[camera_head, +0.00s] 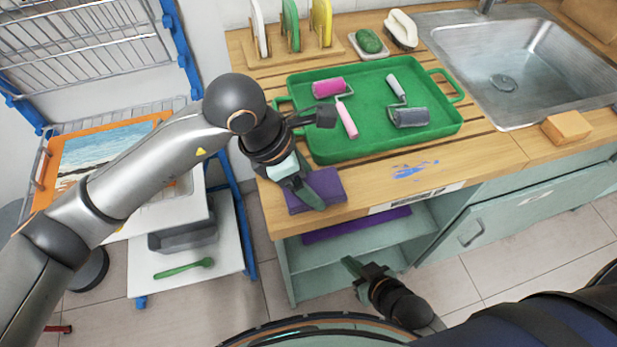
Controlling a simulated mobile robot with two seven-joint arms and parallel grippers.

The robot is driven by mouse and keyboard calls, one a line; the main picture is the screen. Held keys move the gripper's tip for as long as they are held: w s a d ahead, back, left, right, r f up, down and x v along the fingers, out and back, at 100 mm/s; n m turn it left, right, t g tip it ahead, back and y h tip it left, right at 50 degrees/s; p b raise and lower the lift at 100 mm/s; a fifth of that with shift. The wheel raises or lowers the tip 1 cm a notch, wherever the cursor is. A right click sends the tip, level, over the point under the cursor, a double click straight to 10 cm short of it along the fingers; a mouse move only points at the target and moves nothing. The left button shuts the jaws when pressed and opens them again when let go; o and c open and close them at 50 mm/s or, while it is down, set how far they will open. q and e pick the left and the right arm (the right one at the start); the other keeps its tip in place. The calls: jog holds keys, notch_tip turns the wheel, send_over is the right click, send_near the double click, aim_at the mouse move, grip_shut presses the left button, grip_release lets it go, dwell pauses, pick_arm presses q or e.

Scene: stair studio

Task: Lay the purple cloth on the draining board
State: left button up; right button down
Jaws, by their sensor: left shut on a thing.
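A folded purple cloth (328,184) lies at the front left corner of the wooden draining board (405,172). My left gripper (312,196) reaches down over the cloth and is shut on it, hiding part of it. I cannot tell whether the cloth is lifted slightly or rests fully on the wood. A second purple item (357,224), flat and cloth-like, is on the open shelf under the counter. My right gripper (358,269) is low, in front of the open cabinet, apart from the cloth. Its jaw gap is not clear.
A green tray (443,127) with pink and grey rollers takes up much of the board. Behind it are a rack with upright boards (290,27), a green sponge (369,41) and a brush (401,29). The sink (515,60) is right. A trolley (232,262) stands left.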

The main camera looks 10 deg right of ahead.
pick_arm(q)
jog(key=shift+f, duration=0.2)
jog(key=o, duration=0.8)
jog(key=shift+r, duration=0.1)
jog(key=shift+o, duration=1.2)
jog(key=shift+r, duration=0.15)
jog(key=shift+a+r, duration=0.1)
jog(key=shift+r, duration=0.2)
jog(key=v, duration=1.1)
jog(key=shift+r, duration=0.2)
